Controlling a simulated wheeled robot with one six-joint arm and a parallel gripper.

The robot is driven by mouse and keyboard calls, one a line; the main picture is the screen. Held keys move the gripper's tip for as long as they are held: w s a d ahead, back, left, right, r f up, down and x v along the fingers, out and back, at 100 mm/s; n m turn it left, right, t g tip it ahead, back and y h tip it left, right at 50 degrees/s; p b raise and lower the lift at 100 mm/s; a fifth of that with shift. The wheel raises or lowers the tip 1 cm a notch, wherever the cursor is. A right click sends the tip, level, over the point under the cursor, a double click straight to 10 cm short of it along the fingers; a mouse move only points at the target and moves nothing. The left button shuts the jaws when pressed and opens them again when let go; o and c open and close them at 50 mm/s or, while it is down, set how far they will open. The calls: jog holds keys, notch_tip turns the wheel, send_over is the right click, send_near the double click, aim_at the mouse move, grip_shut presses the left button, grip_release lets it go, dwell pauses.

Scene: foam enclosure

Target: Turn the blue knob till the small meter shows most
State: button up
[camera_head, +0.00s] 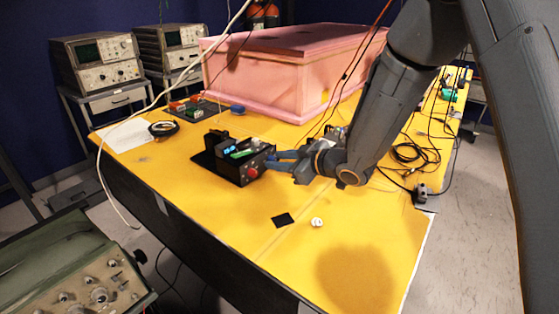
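A small black device (236,177) stands on the yellow table, with a red round knob (252,172) on its front and green and blue parts on its top. One small blue part (230,149) shows there, but I cannot tell whether it is the blue knob. I cannot make out a small meter or its reading. My gripper (271,161), with bluish fingers, reaches in from the right, its tips at the device's right side. I cannot tell whether they touch it or hold anything.
A large pink foam box (290,70) stands behind. A colourful board (192,107) and a cable coil (163,128) lie at the left. A black square (283,220) and a small white object (317,222) lie in front. Black cables (410,153) lie at the right. The front table is mostly clear.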

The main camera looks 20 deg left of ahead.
grip_shut()
jog(key=shift+f+b, duration=0.1)
jog(key=shift+b, duration=0.35)
jog(key=n+t+b, duration=0.1)
jog(key=b, duration=0.1)
jog(key=n+b, duration=0.1)
jog(key=b, duration=0.1)
jog(key=shift+s+f+n+t+b, duration=0.15)
jog(key=shift+f+n+t+b, duration=0.15)
jog(key=shift+t+b, duration=0.1)
jog(key=n+b, duration=0.1)
jog(key=b, duration=0.1)
jog(key=n+t+b, duration=0.1)
jog(key=b, duration=0.2)
jog(key=shift+s+a+n+t, duration=0.1)
jog(key=shift+s+n+t, duration=0.05)
jog(key=shift+n+t, duration=0.15)
jog(key=shift+r+h, duration=0.1)
jog(key=shift+h, duration=0.2)
jog(key=shift+o, duration=1.5)
grip_release()
